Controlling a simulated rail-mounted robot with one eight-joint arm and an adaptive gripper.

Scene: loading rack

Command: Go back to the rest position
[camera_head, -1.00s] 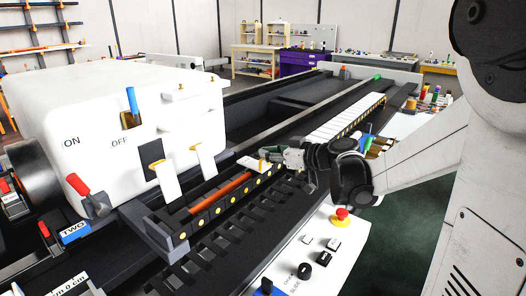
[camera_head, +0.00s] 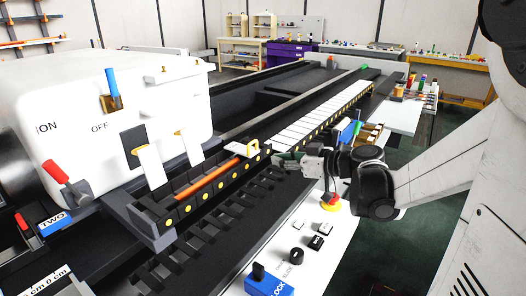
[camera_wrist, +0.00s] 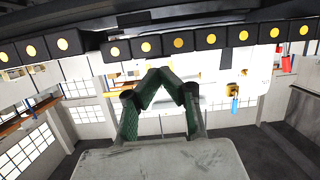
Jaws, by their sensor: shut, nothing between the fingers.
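My gripper (camera_head: 283,160) is in the middle of the head view, beside the long black rack (camera_head: 205,190) with yellow dots. My arm reaches it from the right. The fingers also show in the wrist view (camera_wrist: 166,75), where their tips meet with nothing between them. The rack's row of yellow dots (camera_wrist: 178,42) runs across the top of the wrist view. An orange-red rod (camera_head: 208,183) lies in the rack, to the left of my gripper. I see no contact between the gripper and the rack.
A white machine (camera_head: 60,110) with a blue lever (camera_head: 113,88) and a red lever (camera_head: 55,172) stands at the left. A white control panel (camera_head: 300,225) with a red button (camera_head: 330,198) lies below my gripper. Green floor (camera_head: 425,225) is clear at the right.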

